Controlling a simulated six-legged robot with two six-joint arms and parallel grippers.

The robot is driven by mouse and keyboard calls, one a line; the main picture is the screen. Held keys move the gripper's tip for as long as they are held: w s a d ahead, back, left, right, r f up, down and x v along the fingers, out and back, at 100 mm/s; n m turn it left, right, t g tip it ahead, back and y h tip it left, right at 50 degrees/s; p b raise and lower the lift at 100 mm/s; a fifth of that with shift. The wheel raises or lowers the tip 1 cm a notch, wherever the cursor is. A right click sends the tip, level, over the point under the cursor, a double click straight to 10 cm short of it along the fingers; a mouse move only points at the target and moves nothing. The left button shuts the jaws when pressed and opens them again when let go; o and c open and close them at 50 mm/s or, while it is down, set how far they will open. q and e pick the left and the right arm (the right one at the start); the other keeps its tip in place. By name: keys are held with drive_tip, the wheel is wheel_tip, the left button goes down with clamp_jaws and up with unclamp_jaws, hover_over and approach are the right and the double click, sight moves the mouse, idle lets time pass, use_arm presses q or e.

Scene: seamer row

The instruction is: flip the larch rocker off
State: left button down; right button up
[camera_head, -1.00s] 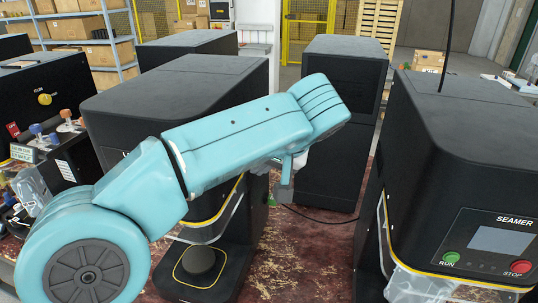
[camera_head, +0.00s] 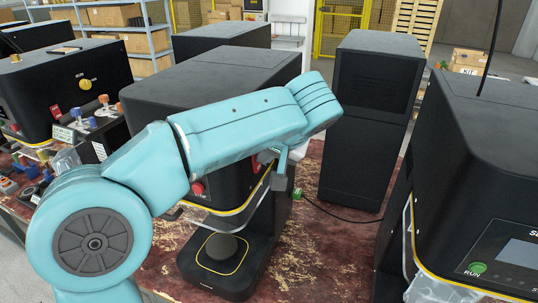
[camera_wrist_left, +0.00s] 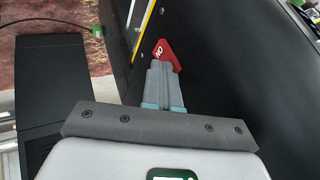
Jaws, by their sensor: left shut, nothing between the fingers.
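My left gripper (camera_head: 279,181) hangs below the end of the teal arm, beside the front right part of the middle black machine (camera_head: 205,90). In the left wrist view its grey fingers (camera_wrist_left: 163,78) are shut together with nothing between them. A red rocker (camera_wrist_left: 167,54) marked ON shows just beyond the fingertips on the black panel; the fingers hide part of it. I cannot tell whether they touch it. A red patch (camera_head: 257,163) shows beside the gripper in the head view. No larch name is readable. My right gripper is not in view.
A tall black cabinet (camera_head: 365,120) stands behind and right of the gripper. Another black machine (camera_head: 500,150) with a green RUN button (camera_head: 477,269) is at right. A black cable (camera_head: 335,215) lies on the worn red tabletop (camera_head: 300,245).

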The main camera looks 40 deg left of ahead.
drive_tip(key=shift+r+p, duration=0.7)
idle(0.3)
